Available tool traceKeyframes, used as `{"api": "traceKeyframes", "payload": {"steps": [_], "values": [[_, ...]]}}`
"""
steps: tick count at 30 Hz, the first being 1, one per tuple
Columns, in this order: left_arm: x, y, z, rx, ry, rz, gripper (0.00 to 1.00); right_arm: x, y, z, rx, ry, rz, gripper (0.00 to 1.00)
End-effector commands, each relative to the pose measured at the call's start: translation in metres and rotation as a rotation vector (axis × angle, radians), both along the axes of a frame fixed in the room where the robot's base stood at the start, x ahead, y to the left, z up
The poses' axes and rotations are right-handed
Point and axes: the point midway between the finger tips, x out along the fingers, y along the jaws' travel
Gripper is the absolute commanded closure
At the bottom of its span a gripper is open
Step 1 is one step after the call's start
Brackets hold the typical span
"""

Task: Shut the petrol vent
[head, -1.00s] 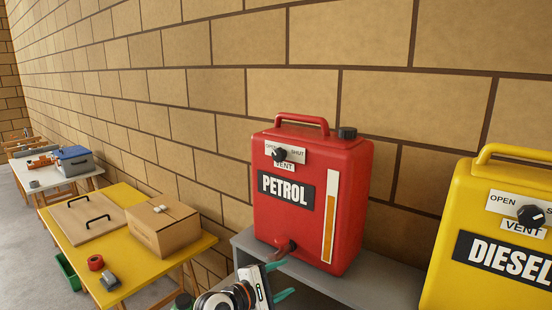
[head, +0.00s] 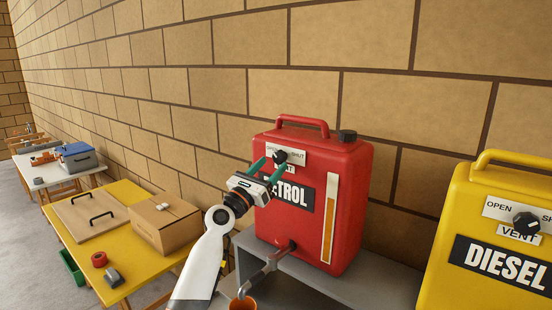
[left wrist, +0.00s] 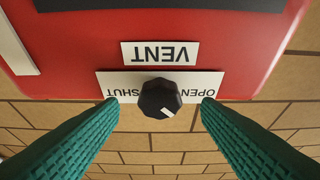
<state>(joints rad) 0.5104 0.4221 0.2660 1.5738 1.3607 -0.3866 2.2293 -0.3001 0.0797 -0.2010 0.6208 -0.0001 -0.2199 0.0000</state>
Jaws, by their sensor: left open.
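The red petrol can (head: 345,200) stands on a grey shelf against the wall. Its black vent knob (head: 280,156) sits on a white OPEN/SHUT plate near the top. The left wrist view shows the knob (left wrist: 160,97) upside down, its white mark pointing toward the OPEN side. My left gripper (head: 270,166) is open in front of the plate. Its green fingers stand either side of the knob, with a gap on each side in the left wrist view. The gripper partly hides the VENT and PETROL labels. My right gripper is not in view.
A yellow diesel can (head: 455,215) with its own vent knob (head: 526,222) stands at right. A tap (head: 268,268) juts from the petrol can's base above an orange cup (head: 243,303). A yellow table (head: 130,270) with a cardboard box (head: 165,225) is at left.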

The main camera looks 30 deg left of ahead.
Motion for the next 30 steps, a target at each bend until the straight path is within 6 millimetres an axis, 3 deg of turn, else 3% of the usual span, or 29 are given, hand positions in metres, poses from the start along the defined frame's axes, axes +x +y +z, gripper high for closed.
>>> {"api": "traceKeyframes", "payload": {"steps": [6, 17, 26, 30], "values": [[0.025, -0.002, 0.010, 0.000, 0.000, 0.000, 0.42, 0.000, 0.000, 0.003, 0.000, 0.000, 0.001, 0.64], [0.030, -0.003, 0.012, 0.002, 0.001, 0.000, 0.42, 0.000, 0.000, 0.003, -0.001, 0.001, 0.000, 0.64], [0.030, -0.003, 0.012, 0.002, 0.001, 0.000, 0.87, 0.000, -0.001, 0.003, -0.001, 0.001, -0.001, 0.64], [0.030, -0.002, 0.011, 0.007, 0.000, 0.000, 0.87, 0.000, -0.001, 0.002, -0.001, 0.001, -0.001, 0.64]]}}
